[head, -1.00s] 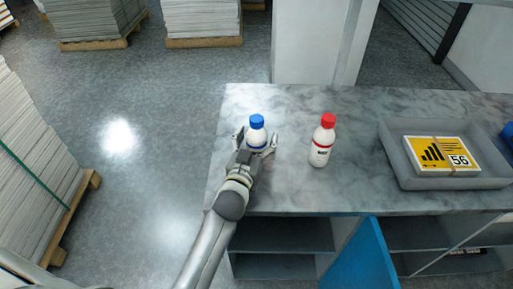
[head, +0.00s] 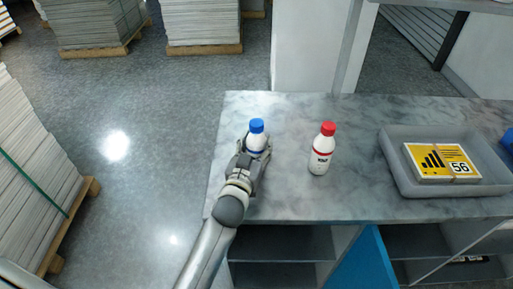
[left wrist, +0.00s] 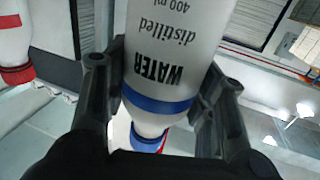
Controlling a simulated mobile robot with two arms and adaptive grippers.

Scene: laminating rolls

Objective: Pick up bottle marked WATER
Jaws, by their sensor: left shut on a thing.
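The bottle marked WATER is white with a blue cap and a blue band (head: 257,139). It stands near the left end of the marble-look counter (head: 300,203). In the left wrist view the label on the bottle (left wrist: 175,45) reads WATER, distilled, 400 ml, upside down. My left gripper (head: 255,158) has its fingers on both sides of this bottle and is shut on it. The fingers also show in the left wrist view (left wrist: 160,100). A white bottle with a red cap (head: 322,152) stands apart to the right. My right gripper is not in view.
A grey tray (head: 395,172) at the right of the counter holds a yellow card block marked 56 (head: 443,162). A blue panel (head: 366,262) shows below the counter's front. Paper stacks on pallets (head: 203,25) stand behind and at the left. The counter between bottles and tray is clear.

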